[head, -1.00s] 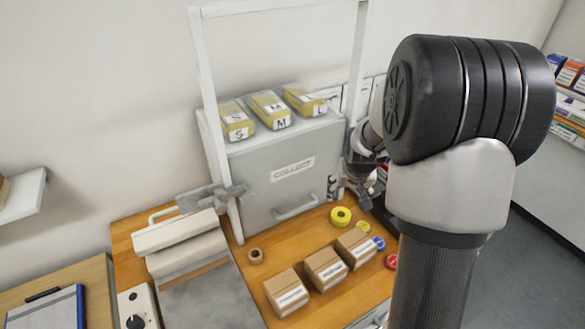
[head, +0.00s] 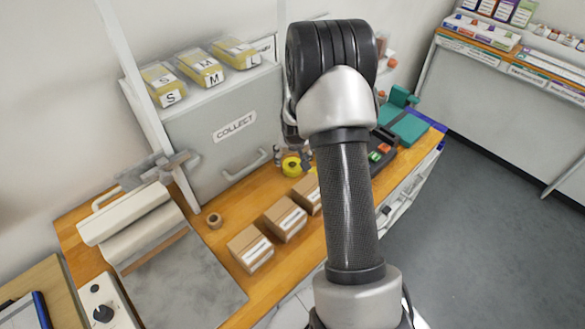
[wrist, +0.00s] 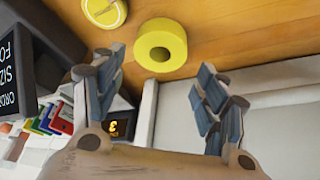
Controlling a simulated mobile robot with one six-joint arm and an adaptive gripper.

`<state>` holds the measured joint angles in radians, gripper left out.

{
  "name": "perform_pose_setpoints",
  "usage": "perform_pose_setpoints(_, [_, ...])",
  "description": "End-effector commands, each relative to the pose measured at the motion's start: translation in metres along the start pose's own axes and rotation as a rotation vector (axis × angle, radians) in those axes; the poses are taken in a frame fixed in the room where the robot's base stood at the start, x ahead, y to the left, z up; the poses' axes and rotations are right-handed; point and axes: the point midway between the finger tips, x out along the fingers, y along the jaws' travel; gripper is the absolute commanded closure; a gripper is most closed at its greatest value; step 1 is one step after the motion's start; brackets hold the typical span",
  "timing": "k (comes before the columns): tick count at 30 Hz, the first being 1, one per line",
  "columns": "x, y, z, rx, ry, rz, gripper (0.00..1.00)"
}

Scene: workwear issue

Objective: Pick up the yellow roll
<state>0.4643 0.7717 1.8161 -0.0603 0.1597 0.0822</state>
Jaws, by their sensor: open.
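The yellow roll (wrist: 161,45) lies on the wooden counter, its dark centre hole facing the wrist camera. In the head view the yellow roll (head: 291,166) sits in front of the grey COLLECT cabinet, partly hidden by my arm and gripper. My gripper (wrist: 160,85) is open and empty, its two fingers spread on either side below the roll in the wrist view. The roll is beyond the fingertips, not between them. In the head view my gripper (head: 294,150) is mostly hidden behind my arm, close to the roll.
A flat yellow disc (wrist: 104,11) lies beside the roll. Cardboard boxes (head: 250,249) stand in a row at the counter's front, with a small brown roll (head: 214,220) left of them. The grey COLLECT cabinet (head: 215,135) rises behind. A dark display stand (wrist: 40,60) is at left in the wrist view.

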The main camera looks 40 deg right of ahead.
Motion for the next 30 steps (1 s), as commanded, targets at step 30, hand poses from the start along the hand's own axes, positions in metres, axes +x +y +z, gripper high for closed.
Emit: perform_pose_setpoints(30, [0.048,0.002,0.006,0.0,-0.002,0.0,0.6])
